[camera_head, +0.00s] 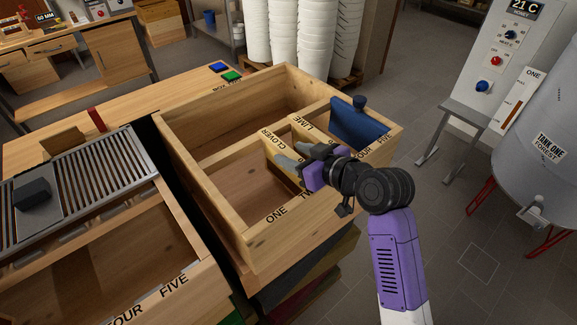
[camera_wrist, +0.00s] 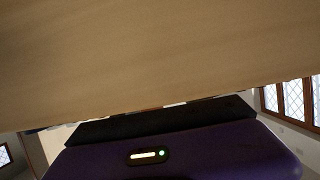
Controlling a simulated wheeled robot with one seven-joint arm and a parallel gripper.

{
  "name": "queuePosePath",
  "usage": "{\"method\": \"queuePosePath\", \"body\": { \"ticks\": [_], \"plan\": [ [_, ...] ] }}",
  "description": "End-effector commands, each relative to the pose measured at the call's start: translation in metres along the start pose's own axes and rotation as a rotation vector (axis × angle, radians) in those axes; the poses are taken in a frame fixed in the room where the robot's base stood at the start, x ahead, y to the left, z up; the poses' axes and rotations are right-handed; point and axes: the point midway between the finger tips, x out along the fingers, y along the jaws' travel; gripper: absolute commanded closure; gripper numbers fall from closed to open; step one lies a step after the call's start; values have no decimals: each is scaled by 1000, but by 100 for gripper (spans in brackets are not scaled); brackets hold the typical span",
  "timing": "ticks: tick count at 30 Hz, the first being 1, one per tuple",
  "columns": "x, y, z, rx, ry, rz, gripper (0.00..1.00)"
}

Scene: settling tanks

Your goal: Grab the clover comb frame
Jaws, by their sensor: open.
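The word CLOVER is printed on a light wooden bar (camera_head: 266,143) inside the open wooden box; I cannot tell whether this bar is the clover comb frame's top or a divider. My gripper (camera_head: 287,156) is open over the box, with its grey fingers close to the right end of that bar. Whether they touch it is unclear, and the gripper hides part of what lies behind it. In the wrist view a plain wooden surface (camera_wrist: 150,60) fills the upper part, very close; what it belongs to cannot be told.
The box wall (camera_head: 190,195) surrounds several compartments. A blue piece with a dark knob (camera_head: 360,120) stands in the right one. A slatted metal rack (camera_head: 90,170) lies on a second box at left. A metal tank (camera_head: 545,130) stands at right, with open floor before it.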

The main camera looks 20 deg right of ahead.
Motion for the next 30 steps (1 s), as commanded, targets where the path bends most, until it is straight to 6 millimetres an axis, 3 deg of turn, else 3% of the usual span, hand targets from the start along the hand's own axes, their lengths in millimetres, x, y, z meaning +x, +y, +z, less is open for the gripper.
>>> {"method": "queuePosePath", "body": {
  "ticks": [6,13,14,21,30],
  "plan": [
    [22,0,0,1,0,0,51],
    [24,0,1,1,1,1,51],
    [24,0,1,1,1,1,53],
    [23,0,1,1,0,1,100],
    [23,0,1,1,0,1,100]
  ]
}}
